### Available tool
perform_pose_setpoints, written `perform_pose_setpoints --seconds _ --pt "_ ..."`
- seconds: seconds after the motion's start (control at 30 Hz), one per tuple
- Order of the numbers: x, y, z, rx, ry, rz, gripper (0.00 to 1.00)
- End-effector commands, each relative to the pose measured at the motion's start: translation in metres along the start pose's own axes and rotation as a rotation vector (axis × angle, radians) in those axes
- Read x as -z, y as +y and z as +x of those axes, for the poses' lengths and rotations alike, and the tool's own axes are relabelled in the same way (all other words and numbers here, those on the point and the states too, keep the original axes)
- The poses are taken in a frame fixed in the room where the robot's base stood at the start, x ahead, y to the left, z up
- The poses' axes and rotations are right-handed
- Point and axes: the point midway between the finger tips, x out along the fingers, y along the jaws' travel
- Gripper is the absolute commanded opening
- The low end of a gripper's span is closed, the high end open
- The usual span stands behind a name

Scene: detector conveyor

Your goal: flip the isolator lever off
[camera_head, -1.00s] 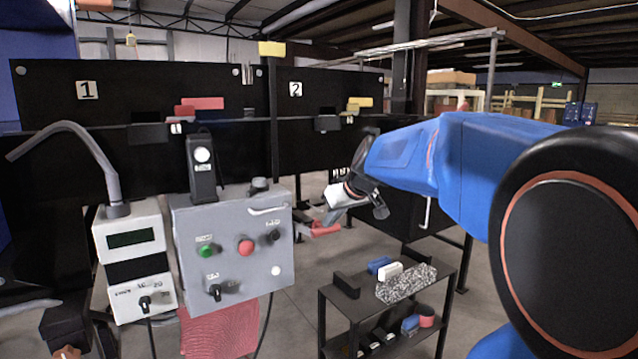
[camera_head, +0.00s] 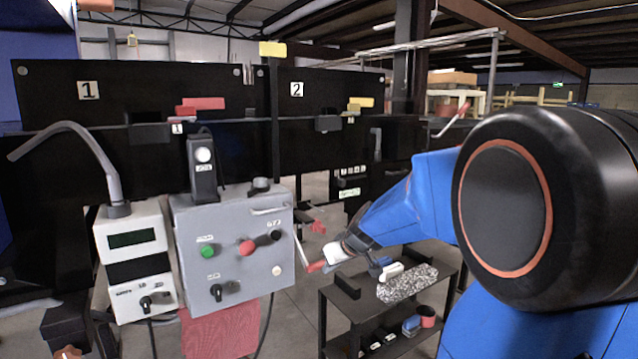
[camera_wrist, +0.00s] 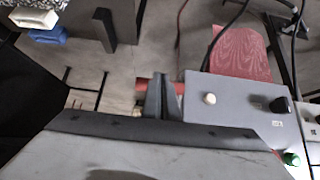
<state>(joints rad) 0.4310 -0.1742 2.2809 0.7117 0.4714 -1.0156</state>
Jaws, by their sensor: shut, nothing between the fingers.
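The grey control box (camera_head: 233,243) stands at left centre with a green button, a red button and black knobs on its face. At its right side a thin pale rod slopes down to a red grip (camera_head: 317,266), which looks like the isolator lever. My gripper (camera_head: 325,262) is right by this grip. In the wrist view, my gripper (camera_wrist: 160,95) is shut, its fingers close together in front of the red grip (camera_wrist: 143,85). They hide part of the grip, and I cannot tell whether they touch it. The box (camera_wrist: 235,103) is to their right.
A black shelf cart (camera_head: 340,296) with small items stands below right of my gripper. A white meter (camera_head: 130,240) with a bent grey pipe stands left of the box. Another red-tipped lever (camera_head: 464,109) shows at upper right. A red cloth (camera_head: 222,328) hangs below the box.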

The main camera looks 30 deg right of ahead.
Motion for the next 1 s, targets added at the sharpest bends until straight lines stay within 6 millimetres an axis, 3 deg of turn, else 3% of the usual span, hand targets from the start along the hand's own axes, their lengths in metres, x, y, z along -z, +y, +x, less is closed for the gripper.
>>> perform_pose_setpoints --seconds 0.3,1.0 --pt "-0.004 0.0 0.018 -0.001 0.0 0.0 0.0" --pt "0.0 0.001 0.016 0.0 0.001 -0.002 0.0"
